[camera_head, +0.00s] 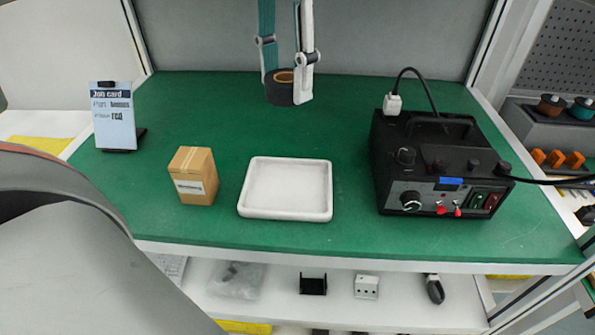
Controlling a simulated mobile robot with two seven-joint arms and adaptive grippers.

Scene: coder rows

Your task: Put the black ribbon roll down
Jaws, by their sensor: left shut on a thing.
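The black ribbon roll (279,93) is at the back middle of the green bench top, with a brown core showing at its upper side. My left gripper (289,80) comes down from the top edge of the head view, one finger teal and one whitish, and is shut on the roll. The roll appears upright, its core facing up. I cannot tell whether its underside touches the green surface (330,130). My right gripper is not in view.
A white shallow tray (287,215) lies empty at the front middle. A cardboard box (193,177) stands left of it, a job card stand (115,117) further back left. A black power unit (440,165) with a cable fills the right. Green surface around the roll is clear.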

